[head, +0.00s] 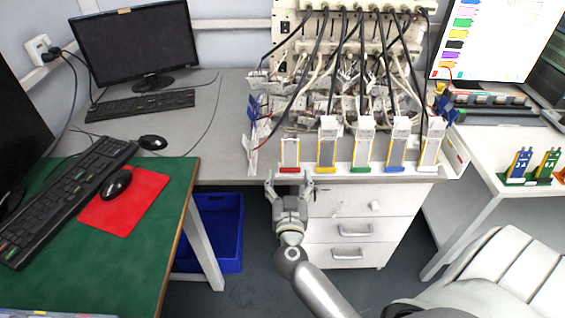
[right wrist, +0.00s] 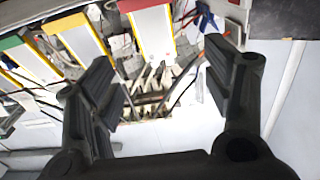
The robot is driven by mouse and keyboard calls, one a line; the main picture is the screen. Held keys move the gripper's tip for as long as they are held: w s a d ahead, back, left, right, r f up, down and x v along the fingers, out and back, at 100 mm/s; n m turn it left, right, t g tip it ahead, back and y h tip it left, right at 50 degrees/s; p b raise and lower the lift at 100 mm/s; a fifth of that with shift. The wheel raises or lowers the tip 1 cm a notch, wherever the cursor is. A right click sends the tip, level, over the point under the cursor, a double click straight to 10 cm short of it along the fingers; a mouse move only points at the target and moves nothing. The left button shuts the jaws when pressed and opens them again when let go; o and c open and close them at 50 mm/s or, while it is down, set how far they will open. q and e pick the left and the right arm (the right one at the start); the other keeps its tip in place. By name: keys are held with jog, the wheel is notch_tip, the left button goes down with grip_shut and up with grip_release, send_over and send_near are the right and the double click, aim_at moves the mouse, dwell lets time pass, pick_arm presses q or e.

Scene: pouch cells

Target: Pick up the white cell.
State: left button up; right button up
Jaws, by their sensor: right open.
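The white cell (head: 430,152) stands upright at the right end of a row of pouch cells along the front edge of the grey bench. It has a pale grey face and a white foot. My right gripper (head: 289,184) is open and empty, in front of the bench edge near the red-footed cell (head: 289,154) at the row's left end. It is well left of the white cell. In the right wrist view the open fingers (right wrist: 160,62) have nothing between them, and the red-footed cell (right wrist: 152,32) shows beyond them. The white cell cannot be made out there. My left gripper is not in view.
Yellow-footed (head: 326,153), green-footed (head: 363,153) and blue-footed (head: 396,153) cells stand between the red and white ones. Cables (head: 350,60) hang behind the row from a tester. White drawers (head: 350,228) are below. A green desk (head: 140,240) is at left.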

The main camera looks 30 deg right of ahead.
aim_at(290, 152)
jog(key=b+x, duration=0.1)
jog(key=x, duration=0.9)
jog(key=shift+s+d+f, duration=0.1)
jog(key=shift+d, duration=0.2)
jog(key=c, duration=1)
